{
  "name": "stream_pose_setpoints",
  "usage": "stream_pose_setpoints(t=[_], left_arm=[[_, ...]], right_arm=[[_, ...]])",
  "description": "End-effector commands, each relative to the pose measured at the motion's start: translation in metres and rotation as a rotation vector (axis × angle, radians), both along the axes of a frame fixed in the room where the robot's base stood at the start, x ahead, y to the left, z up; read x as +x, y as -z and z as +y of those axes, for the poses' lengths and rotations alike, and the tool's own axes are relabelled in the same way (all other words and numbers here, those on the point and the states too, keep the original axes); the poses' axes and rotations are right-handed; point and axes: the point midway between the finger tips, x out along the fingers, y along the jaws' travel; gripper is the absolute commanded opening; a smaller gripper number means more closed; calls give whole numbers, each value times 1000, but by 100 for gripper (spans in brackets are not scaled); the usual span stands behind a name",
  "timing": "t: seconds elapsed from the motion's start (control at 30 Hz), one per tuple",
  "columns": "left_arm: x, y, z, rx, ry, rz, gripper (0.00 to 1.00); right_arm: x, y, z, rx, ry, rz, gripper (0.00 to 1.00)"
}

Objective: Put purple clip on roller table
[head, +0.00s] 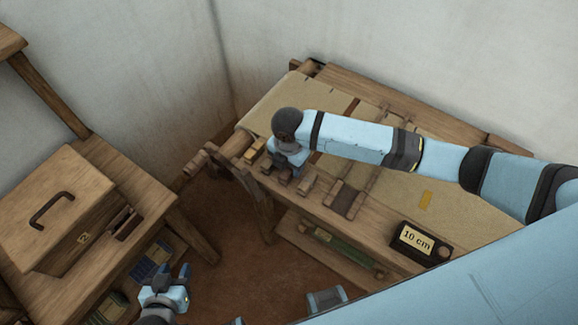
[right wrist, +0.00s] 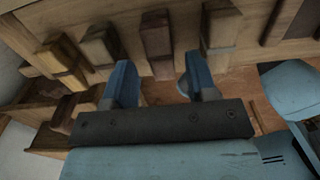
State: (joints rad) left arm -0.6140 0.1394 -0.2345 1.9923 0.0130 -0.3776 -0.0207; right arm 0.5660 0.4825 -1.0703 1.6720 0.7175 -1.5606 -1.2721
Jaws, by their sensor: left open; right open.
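Several wooden clips sit along the front beam of the loom table (head: 388,232). No clip is clearly purple; a dark reddish-brown clip (head: 347,201) is the nearest in colour, and I cannot tell whether it is the purple one. My right gripper (head: 290,172) is open over the left part of this beam and partly hides the clips there. In the right wrist view its fingers (right wrist: 160,85) point at the beam, with a brown clip (right wrist: 157,46) ahead between them and a grey-brown clip (right wrist: 220,26) to the right. My left gripper (head: 172,274) is open and empty, low at the left.
A wooden box (head: 58,205) with a dark handle stands on a side bench at the left. A black "10 cm" block (head: 420,243) lies at the table's right front. A green item (head: 345,248) rests on a low shelf beneath. Bare floor lies between bench and loom.

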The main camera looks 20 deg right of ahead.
Motion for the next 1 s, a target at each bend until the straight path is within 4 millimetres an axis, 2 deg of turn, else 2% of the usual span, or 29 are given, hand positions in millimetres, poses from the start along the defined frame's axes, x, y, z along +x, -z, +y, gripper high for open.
stream_pose_setpoints(t=[0.3, 0.5, 0.67, 1.0], left_arm=[[0, 1, 0, 0, 0, -1, 43], [0, 1, 0, -1, 1, -1, 43], [0, 1, 0, -1, 1, -2, 43], [0, 1, 0, -1, 1, -2, 43]], right_arm=[[1, -69, 0, 0, 0, -4, 52], [0, -96, 0, -1, -1, -1, 52], [0, -103, 0, 0, 0, 0, 52], [0, -103, 0, -1, 0, 1, 52]])
